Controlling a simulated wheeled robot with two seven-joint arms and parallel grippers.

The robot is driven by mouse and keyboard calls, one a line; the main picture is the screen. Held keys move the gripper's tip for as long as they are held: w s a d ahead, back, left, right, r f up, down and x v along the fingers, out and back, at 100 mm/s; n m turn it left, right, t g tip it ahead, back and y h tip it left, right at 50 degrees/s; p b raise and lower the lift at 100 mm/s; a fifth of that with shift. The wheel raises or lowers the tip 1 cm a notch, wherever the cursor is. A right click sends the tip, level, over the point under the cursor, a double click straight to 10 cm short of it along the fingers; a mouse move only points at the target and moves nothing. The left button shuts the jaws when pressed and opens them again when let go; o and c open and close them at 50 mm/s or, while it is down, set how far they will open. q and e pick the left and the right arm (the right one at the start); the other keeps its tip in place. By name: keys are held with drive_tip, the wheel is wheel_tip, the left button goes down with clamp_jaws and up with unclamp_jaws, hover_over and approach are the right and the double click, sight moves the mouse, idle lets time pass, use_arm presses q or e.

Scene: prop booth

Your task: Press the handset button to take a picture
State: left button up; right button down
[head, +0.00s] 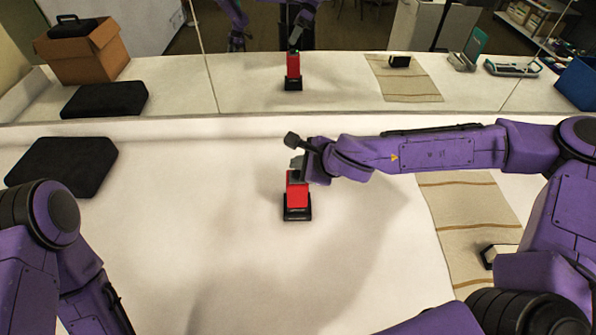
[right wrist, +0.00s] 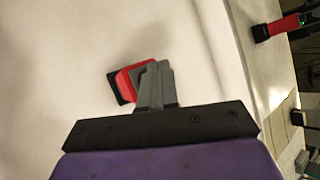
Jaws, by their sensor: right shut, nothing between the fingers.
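The handset (head: 296,195) is a red upright block in a black base, standing on the white table in the middle of the head view. My right gripper (head: 297,165) is shut and empty, with its grey fingertips right at the top of the handset. In the right wrist view the shut fingers (right wrist: 157,70) partly cover the handset (right wrist: 126,84). The button itself is hidden, and I cannot tell whether the fingertips touch it. My left arm shows at the lower left of the head view, but its gripper is out of frame.
A mirror (head: 200,95) runs along the back and reflects the handset. A black flat case (head: 62,166) lies at left. A striped cloth (head: 460,230) lies at right with a small black-and-white object (head: 490,255). The table between the case and the handset is clear.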

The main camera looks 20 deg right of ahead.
drive_tip(key=shift+f, duration=0.45)
drive_tip(key=shift+f+b, duration=0.4)
drive_tip(key=shift+b, duration=0.05)
idle(0.4)
idle(0.4)
drive_tip(key=shift+r+p, duration=0.85)
wheel_tip(320, 180, up, 5)
drive_tip(key=p, duration=0.5)
drive_tip(key=shift+r, duration=0.1)
